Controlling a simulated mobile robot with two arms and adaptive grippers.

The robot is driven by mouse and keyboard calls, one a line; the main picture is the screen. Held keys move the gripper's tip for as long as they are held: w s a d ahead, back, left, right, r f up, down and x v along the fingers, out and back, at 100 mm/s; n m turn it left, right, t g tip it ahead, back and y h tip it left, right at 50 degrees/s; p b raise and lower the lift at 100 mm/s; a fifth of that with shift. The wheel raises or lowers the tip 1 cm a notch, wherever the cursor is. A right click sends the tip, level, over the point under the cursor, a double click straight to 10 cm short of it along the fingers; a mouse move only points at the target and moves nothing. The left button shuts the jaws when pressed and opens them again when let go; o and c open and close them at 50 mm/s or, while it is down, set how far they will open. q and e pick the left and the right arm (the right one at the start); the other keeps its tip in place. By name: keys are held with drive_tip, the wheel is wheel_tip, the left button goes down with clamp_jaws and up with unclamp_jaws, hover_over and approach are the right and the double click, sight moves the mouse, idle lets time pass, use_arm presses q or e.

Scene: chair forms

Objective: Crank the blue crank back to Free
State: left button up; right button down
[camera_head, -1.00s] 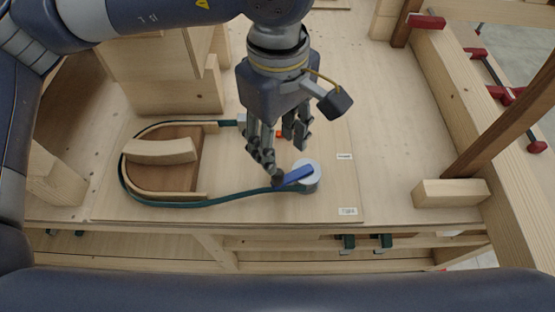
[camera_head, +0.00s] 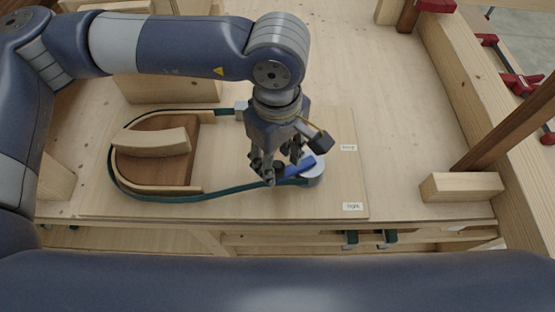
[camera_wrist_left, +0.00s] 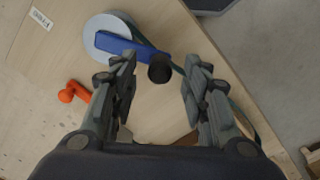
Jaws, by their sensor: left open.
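The blue crank (camera_head: 302,167) is a bar on a round grey-white drum (camera_head: 313,178) at the right of the form board. In the left wrist view the blue bar (camera_wrist_left: 120,46) ends in a black knob (camera_wrist_left: 160,69). My left gripper (camera_head: 277,178) is open above the crank. In the wrist view its fingers (camera_wrist_left: 158,88) stand on either side of the knob, apart from each other; I cannot tell whether one touches the bar. A green strap (camera_head: 215,190) runs from the drum around the curved form (camera_head: 150,143). My right gripper is not in view.
An orange-red part (camera_wrist_left: 72,91) lies on the board beside the drum. Small labels stand on the board, one reading "tight" (camera_head: 352,206). A wooden block (camera_head: 460,187) and red clamps (camera_head: 520,82) are at the right.

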use_arm(q)
drive_tip(key=shift+f, duration=1.45)
